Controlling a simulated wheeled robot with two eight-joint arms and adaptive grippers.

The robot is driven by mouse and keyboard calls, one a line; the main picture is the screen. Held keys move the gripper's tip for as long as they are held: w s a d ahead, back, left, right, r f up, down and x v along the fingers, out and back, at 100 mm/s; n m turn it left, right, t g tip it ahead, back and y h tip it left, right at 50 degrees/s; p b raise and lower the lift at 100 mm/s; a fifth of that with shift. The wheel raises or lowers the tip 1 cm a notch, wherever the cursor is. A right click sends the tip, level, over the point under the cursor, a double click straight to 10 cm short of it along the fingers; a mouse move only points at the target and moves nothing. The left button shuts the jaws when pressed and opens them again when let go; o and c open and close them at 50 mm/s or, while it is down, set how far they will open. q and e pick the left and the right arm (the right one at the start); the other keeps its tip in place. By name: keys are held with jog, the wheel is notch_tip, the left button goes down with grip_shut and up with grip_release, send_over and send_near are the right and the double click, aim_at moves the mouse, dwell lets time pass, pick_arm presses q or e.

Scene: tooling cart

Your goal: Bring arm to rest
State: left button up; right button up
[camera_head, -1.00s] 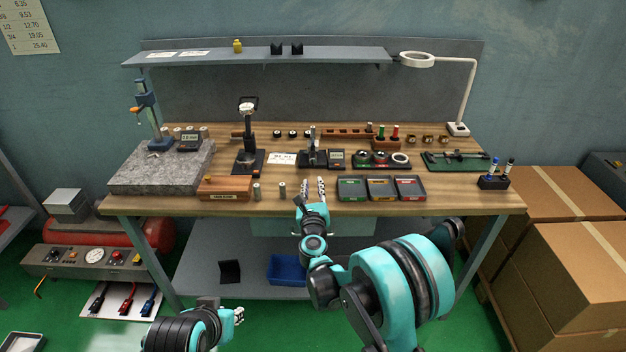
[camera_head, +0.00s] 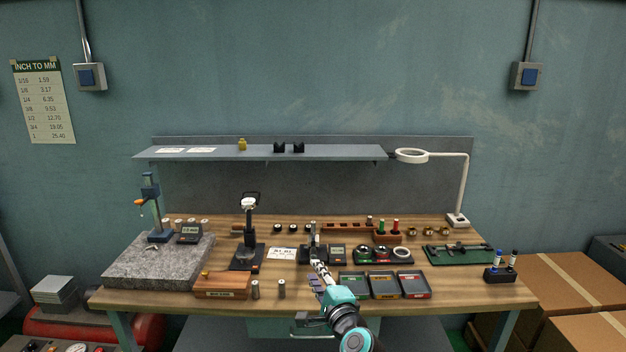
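My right gripper (camera_head: 315,275) is over the front middle of the wooden workbench (camera_head: 450,293). Its two fingers point away from me and are spread apart, with nothing visible between them. Its fingertips overlap the lower part of a small black gauge stand (camera_head: 312,243) in the picture; I cannot tell whether they touch it. The colored sorting trays (camera_head: 383,285) lie just right of the fingers. Two small metal cylinders (camera_head: 281,288) stand to the left. My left gripper is out of view.
A granite plate (camera_head: 150,265) with a blue stand is at the left, and a wooden box (camera_head: 222,285) is beside it. A ring lamp (camera_head: 411,156) rises at the right. A shelf (camera_head: 330,153) spans the back. Bare wood shows along the bench's front edge.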

jog(key=s+d+f+n+g+h, duration=0.2)
jog(key=s+d+f+n+g, duration=0.1)
jog(key=s, duration=0.7)
jog(key=s+d+f+n+g+h, duration=0.1)
jog(key=s+d+f+n+g, duration=0.2)
jog(key=s+d+f+n, duration=0.3)
jog(key=s+d+f+n+g+h, duration=0.2)
jog(key=s+d+n, duration=0.5)
jog(key=s, duration=0.6)
notch_tip(320, 180, down, 3)
jog(key=shift+s+d+r+n+g+h, duration=0.15)
jog(key=shift+s+d+n+g+h, duration=0.15)
jog(key=shift+s+d+n+g, duration=0.25)
jog(key=shift+w+a, duration=0.15)
